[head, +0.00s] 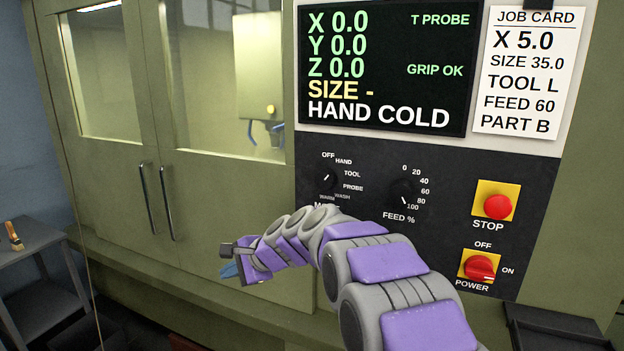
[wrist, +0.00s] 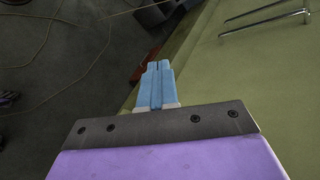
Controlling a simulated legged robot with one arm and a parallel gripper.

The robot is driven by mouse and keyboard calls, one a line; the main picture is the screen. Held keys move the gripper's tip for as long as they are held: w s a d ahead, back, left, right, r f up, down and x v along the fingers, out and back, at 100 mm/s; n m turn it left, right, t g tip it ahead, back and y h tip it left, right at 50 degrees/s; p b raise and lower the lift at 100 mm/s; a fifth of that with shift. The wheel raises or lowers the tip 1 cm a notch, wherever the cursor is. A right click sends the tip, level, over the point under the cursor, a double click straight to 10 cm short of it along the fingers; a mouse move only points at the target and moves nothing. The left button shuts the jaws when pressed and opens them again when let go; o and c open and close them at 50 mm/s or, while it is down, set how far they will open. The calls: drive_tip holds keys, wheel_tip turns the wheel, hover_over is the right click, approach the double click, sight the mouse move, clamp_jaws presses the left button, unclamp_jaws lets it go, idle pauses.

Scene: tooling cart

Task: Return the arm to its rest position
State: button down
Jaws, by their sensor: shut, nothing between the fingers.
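My arm, purple and grey, reaches in from the bottom right of the head view and bends left in front of the control panel. My gripper (head: 229,270) is at its end, in front of the lower cabinet doors and left of the panel. In the wrist view its two blue fingers (wrist: 157,84) lie side by side, shut with nothing between them. The fingers touch nothing that I can see. My arm covers the lower part of the mode knob area.
The green machine (head: 219,207) has two door handles (head: 157,202), also in the wrist view (wrist: 265,17). The panel holds a mode knob (head: 326,178), feed knob (head: 403,191), stop button (head: 497,206) and power switch (head: 480,268). A grey cart (head: 32,240) stands left. Cables (wrist: 63,77) lie on the floor.

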drive_tip(key=s+d+f+n+g+h, duration=0.2)
drive_tip(key=s+d+f+n+h, duration=0.1)
drive_tip(key=s+d, duration=0.8)
drive_tip(key=s+d+f+n+g+h, duration=0.2)
drive_tip(key=s+d, duration=0.9)
drive_tip(key=s, duration=0.7)
drive_tip(key=s+d+f+n+g+h, duration=0.1)
drive_tip(key=s+d+f+n+h, duration=0.3)
drive_tip(key=s+d, duration=0.7)
drive_tip(key=s+n, duration=0.1)
drive_tip(key=s, duration=0.3)
drive_tip(key=shift+d+g+h, duration=0.2)
drive_tip(key=shift+g+h, duration=0.1)
drive_tip(key=shift+g, duration=0.1)
drive_tip(key=shift+a, duration=0.1)
